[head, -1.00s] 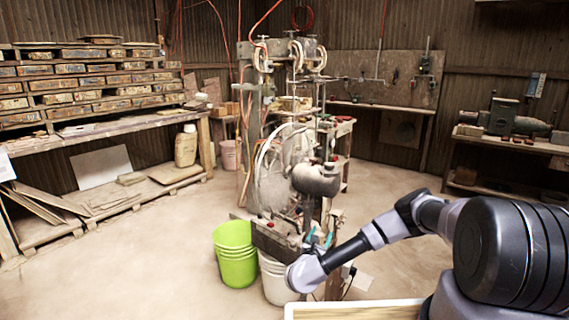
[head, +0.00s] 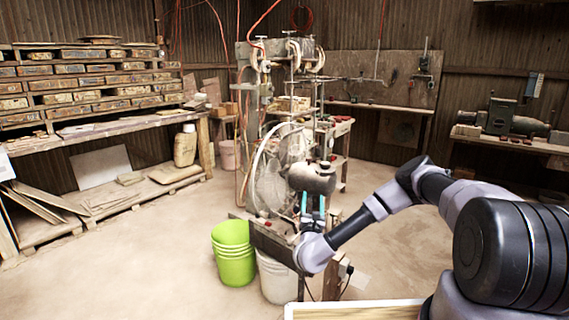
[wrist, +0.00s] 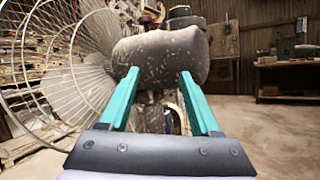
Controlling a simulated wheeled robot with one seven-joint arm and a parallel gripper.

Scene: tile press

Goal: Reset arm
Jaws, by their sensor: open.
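My gripper (head: 313,205) is raised in front of the tile press (head: 275,170), with its two teal fingers pointing up and forward. In the wrist view my gripper (wrist: 160,85) has its fingers spread apart, with nothing seen held between them. A dusty, rounded grey part of the press (wrist: 160,52) lies just beyond the fingertips. Whether the fingertips touch it I cannot tell. The press's wire guard (wrist: 65,65) stands left of the fingers in the wrist view.
A green bucket (head: 233,255) and a white bucket (head: 275,280) stand on the floor below the press. A wooden-edged board (head: 355,311) is at the bottom front. Shelves of boxes (head: 80,85) line the left wall. A workbench (head: 520,143) stands right. Floor between is clear.

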